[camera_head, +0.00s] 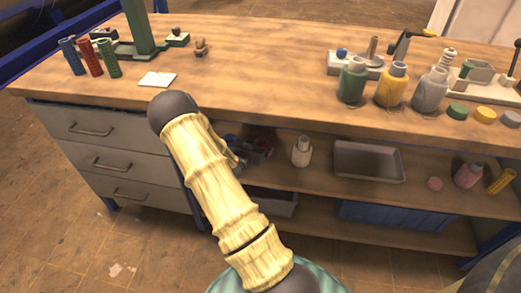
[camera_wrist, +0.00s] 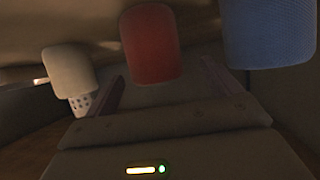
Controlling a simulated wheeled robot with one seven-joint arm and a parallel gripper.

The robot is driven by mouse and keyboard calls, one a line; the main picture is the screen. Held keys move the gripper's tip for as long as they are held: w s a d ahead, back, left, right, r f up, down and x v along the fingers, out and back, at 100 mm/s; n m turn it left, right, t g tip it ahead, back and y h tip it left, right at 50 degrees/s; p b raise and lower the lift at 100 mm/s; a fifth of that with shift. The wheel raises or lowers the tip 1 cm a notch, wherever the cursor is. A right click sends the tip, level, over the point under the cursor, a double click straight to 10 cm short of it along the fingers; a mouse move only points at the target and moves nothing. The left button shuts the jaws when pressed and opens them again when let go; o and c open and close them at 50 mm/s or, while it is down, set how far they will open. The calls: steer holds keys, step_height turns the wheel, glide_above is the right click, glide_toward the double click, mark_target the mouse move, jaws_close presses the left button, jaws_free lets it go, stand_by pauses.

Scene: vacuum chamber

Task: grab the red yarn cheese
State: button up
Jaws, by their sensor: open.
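The red yarn cheese (camera_wrist: 151,44) is a dark red, rounded cylinder at the top middle of the wrist view. It lies ahead of my gripper (camera_wrist: 162,86), between the lines of its two spread fingers. My gripper is open, with nothing held. I cannot tell whether the red yarn reaches between the fingertips. A blue textured cylinder (camera_wrist: 268,32) is to its right and a whitish one (camera_wrist: 68,70) to its left. In the head view, my arm reaches to the upper shelf under the worktop and mostly hides my gripper; small red and blue shapes show there.
The worktop (camera_head: 240,75) is just above the reached shelf. On that shelf, a white bottle (camera_head: 302,151) and a grey tray (camera_head: 368,161) stand to the right. Grey drawers (camera_head: 120,155) close off the left. A blue crate (camera_head: 390,217) is on the lower shelf.

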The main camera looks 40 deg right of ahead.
mark_target(260, 138)
steer(key=x, duration=0.2)
steer(key=b+x, duration=0.1)
steer(key=x, duration=0.1)
steer(key=shift+s+d+f, duration=0.15)
steer(key=shift+d+f, duration=0.05)
steer(key=c, duration=1.2)
steer(key=shift+o, duration=0.2)
steer(key=shift+r, duration=0.15)
steer(key=shift+r, duration=0.3)
step_height(260, 138, up, 3)
steer(key=shift+a+r+p, duration=0.1)
steer(key=shift+p, duration=0.7)
steer(key=s+a+p, duration=0.1)
steer(key=s+a, duration=0.3)
steer(key=a, duration=0.3)
steer(key=s+a+p, duration=0.1)
steer(key=s+a, duration=0.4)
steer(key=a, duration=0.3)
steer(key=shift+a+f, duration=0.25)
